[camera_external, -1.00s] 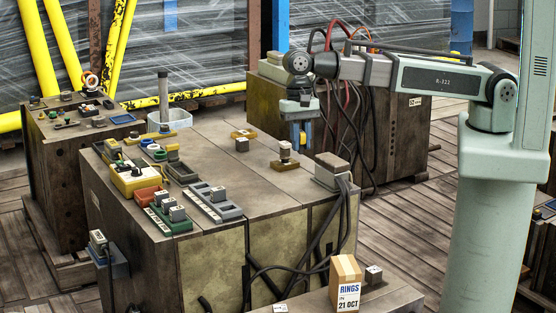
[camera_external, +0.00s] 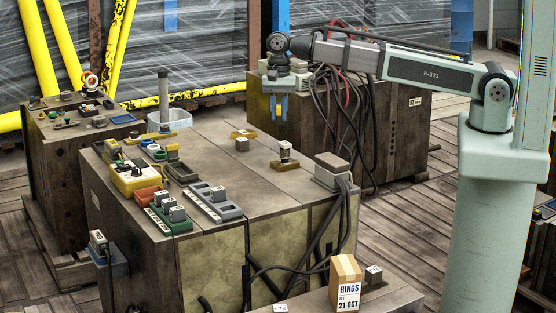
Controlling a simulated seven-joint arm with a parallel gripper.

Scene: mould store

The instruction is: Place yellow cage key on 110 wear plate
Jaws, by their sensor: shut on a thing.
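My gripper (camera_external: 278,107) hangs pointing down, with blue fingers, above and beyond the back edge of the main block in the picture. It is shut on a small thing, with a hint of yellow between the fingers. I take this for the yellow cage key, but its shape is too small to make out.
A cable box (camera_external: 331,171) is at right. Hanging cables (camera_external: 345,115) are near my arm. The top's middle is fairly clear.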

